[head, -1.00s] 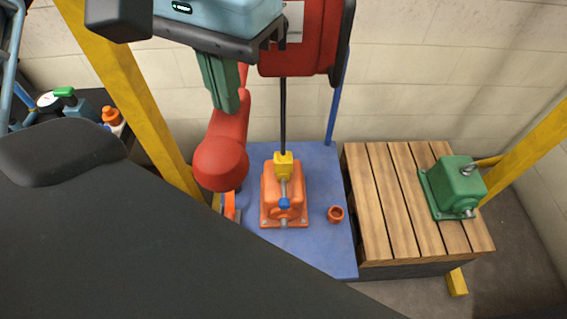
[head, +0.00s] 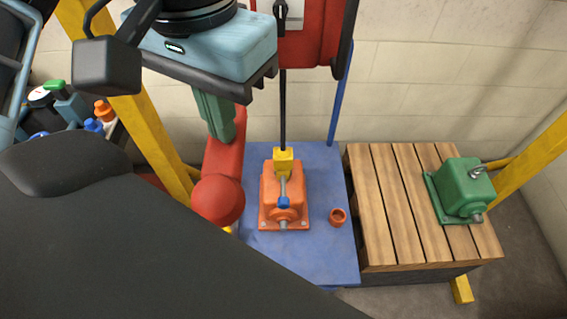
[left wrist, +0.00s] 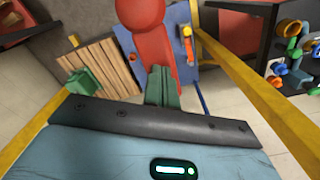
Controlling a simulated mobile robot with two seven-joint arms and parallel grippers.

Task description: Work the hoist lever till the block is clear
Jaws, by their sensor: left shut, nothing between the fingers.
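The red hoist lever (head: 224,160) ends in a red ball knob (head: 217,201), left of the orange motor block (head: 284,190). The block hangs under or rests below a yellow hook piece (head: 283,160) on a black line from the red hoist box (head: 303,38); I cannot tell whether its base is off the blue platform (head: 335,262). My left gripper (head: 216,122) has its green fingers shut and empty, overlapping the lever; contact is unclear. In the left wrist view the fingers (left wrist: 159,86) lie before the lever (left wrist: 152,55). My right gripper is not in view.
A small orange cup (head: 338,217) sits on the platform right of the block. A wooden pallet (head: 392,205) bears a green motor (head: 462,187). Yellow posts (head: 135,100) stand at left and right. Bottles (head: 70,100) stand at far left.

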